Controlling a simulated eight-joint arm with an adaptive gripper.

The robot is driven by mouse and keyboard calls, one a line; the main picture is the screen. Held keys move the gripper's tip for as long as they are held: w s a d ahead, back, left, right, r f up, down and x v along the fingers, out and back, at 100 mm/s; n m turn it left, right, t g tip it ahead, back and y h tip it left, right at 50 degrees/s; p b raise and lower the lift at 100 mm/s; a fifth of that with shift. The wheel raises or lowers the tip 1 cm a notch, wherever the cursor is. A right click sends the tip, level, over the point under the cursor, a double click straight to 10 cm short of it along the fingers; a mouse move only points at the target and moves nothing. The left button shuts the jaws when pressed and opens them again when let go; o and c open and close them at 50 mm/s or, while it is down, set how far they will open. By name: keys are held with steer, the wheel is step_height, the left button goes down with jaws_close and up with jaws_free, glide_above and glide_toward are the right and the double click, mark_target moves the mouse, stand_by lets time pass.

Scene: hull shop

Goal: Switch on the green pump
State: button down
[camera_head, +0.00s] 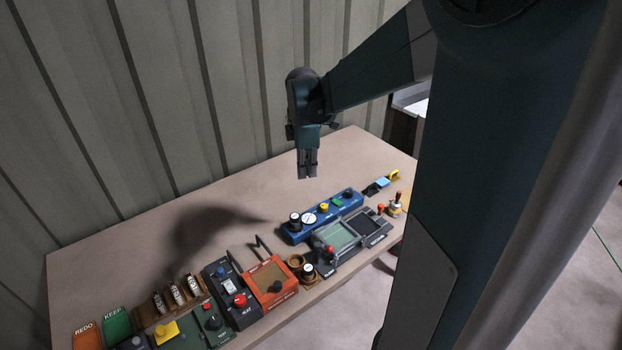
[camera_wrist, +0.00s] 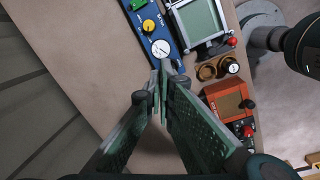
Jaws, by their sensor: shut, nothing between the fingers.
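No thing in view is clearly marked as a green pump. A green unit (camera_head: 186,343) with a yellow part stands at the table's front left. Beside it is a dark green box (camera_head: 217,336) with a dark knob and a small red part; its label is too small to read. My gripper (camera_head: 307,176) is shut and empty, pointing down above the far side of the table, well away from both. In the wrist view my fingertips (camera_wrist: 163,76) meet just below the blue panel's white gauge (camera_wrist: 161,48). The green unit and dark green box are outside the wrist view.
A blue panel (camera_head: 337,213) with knobs, a grey tray (camera_head: 338,235) with a green screen, an orange box (camera_head: 269,279) and a black box (camera_head: 232,293) with a red button line the front. Bare tabletop (camera_head: 140,220) lies behind, against a ribbed wall.

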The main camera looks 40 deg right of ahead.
mark_target(340, 203)
steer(key=w+d+f+n+g+p, duration=0.1)
steer(key=d+f+n+p, duration=0.1)
steer(key=d, duration=0.6)
steer(key=w+d+f+n+g+y+p, duration=0.1)
steer(key=d+f+n+p, duration=0.1)
steer(key=d+f, duration=0.3)
steer(key=shift+d+n+g, duration=0.3)
steer(key=shift+d+n, duration=0.4)
steer(key=shift+d, duration=0.85)
steer(key=shift+f, duration=0.15)
steer(key=f, duration=0.4)
steer(key=s+f, duration=0.1)
steer(key=f, duration=0.8)
steer(key=shift+s+f+p, duration=0.3)
steer(key=shift+s+p, duration=0.05)
steer(key=shift+s, duration=0.05)
steer(key=shift+s+f, duration=0.1)
steer(key=shift+s+f+t+b, duration=0.15)
steer(key=shift+f+t+b, duration=0.25)
steer(key=shift+t+b, duration=0.35)
steer(key=shift+r, duration=0.1)
